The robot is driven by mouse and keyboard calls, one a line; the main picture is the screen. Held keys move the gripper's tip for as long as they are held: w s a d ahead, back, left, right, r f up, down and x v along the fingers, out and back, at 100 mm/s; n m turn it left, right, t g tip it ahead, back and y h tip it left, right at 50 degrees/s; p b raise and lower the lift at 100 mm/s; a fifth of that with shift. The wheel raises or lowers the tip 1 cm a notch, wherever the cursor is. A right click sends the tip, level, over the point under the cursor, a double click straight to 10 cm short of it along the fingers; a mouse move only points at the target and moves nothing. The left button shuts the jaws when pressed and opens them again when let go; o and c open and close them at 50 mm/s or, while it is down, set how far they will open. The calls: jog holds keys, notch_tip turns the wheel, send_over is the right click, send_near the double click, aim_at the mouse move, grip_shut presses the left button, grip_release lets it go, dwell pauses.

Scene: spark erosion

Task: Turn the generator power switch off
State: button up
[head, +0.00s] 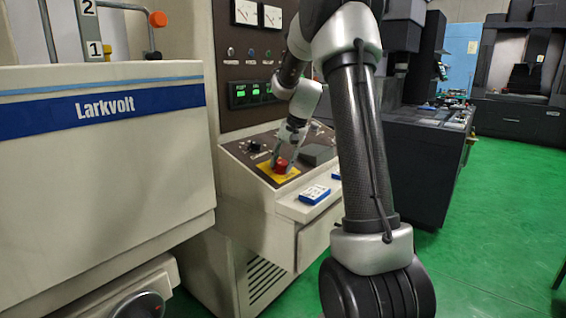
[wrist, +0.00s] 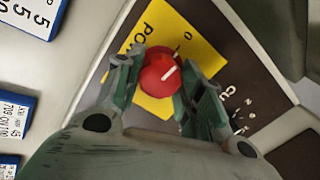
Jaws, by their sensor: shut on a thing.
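The generator power switch is a red round knob (head: 281,165) on a yellow plate (head: 291,177) at the left of the sloped dark control panel. In the wrist view the red knob (wrist: 160,72) has a white pointer line slanting to the upper right. The yellow plate (wrist: 195,40) shows a "0" mark and part of a word starting "PO"; the rest is covered. My gripper (head: 283,155) reaches down to the knob from above. In the wrist view its fingers (wrist: 158,88) are on either side of the knob, shut on it. The knob's lower part is hidden.
A black knob (head: 254,146) sits on the panel behind the switch. Blue-and-white labelled pieces (head: 314,195) lie on the ledge in front. A large Larkvolt cabinet (head: 100,170) stands close at the left. Green floor (head: 500,240) is clear at the right.

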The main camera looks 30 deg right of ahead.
jog(key=shift+n, duration=0.7)
jog(key=o, duration=1)
jog(key=shift+r, duration=0.1)
jog(key=v, duration=1.2)
jog(key=shift+w, duration=0.1)
